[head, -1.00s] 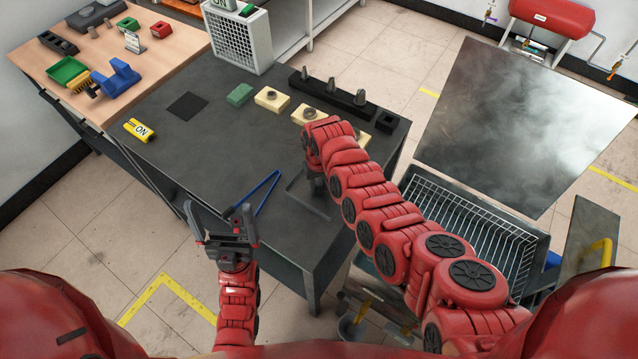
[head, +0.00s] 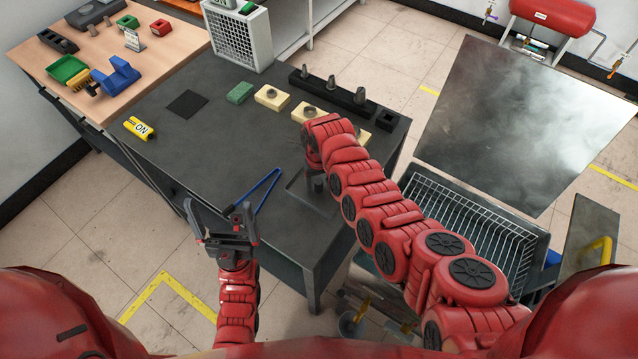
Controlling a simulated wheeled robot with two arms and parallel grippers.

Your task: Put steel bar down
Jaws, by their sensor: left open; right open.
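I cannot make out a steel bar with certainty; it may be hidden under my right arm. My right gripper (head: 316,188) points down over the shallow dark tray (head: 297,183) near the front right of the dark table (head: 190,149). It is open, but its fingertips are mostly hidden by the wrist and arm. My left gripper (head: 220,222) is open and empty, in front of the table's front edge. A pair of blue-handled tongs (head: 266,190) lies on the table between the two grippers.
Several yellow blocks, one of them here (head: 271,97), a green block (head: 240,92) and a black rack with upright cones (head: 333,92) line the back. A yellow ON sign (head: 139,128) lies at the left. The table's middle is clear. A wire basket (head: 470,225) stands right.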

